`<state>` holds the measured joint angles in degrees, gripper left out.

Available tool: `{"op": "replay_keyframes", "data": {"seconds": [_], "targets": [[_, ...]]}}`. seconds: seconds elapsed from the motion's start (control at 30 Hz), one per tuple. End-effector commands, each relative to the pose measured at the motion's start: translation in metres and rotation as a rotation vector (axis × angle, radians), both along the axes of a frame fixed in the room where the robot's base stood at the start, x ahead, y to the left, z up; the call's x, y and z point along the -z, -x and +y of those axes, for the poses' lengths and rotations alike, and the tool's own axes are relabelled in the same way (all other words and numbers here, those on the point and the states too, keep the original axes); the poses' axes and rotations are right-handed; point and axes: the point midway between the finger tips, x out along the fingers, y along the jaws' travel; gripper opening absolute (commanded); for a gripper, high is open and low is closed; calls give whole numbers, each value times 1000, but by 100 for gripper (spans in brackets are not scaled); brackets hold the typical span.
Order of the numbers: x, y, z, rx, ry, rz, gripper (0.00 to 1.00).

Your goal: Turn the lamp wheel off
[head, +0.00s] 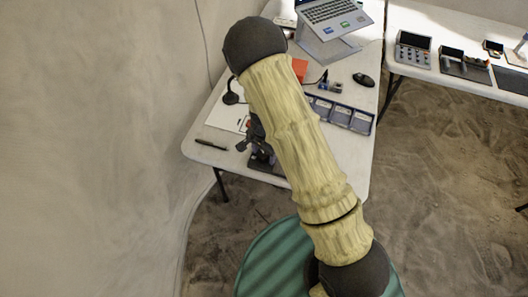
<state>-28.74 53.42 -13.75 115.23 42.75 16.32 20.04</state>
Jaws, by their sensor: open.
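No lamp wheel can be made out in the head view. A dark device like a microscope (254,136) stands near the front left of the white table (222,113), partly covered by my arm. A small black stand with a round base (231,98) is at the table's left edge and may be a lamp; I cannot tell. My arm crosses the middle of the picture, and my gripper does not show.
A laptop (325,12) on a raised stand is at the back. A grey compartment tray (341,113), a black mouse (363,79) and a pen (211,144) lie on the table. A second table (431,16) with instruments is at right. Open floor (430,170) lies between.

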Motion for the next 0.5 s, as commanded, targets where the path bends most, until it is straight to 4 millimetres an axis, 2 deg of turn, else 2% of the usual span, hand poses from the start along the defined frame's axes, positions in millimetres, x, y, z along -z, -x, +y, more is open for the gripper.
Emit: {"op": "replay_keyframes", "data": {"seconds": [0.13,0.37,0.5], "targets": [[0,0,0,0,0,0,57],[-1,0,0,-1,0,0,13],[-1,0,0,-2,0,0,13]]}}
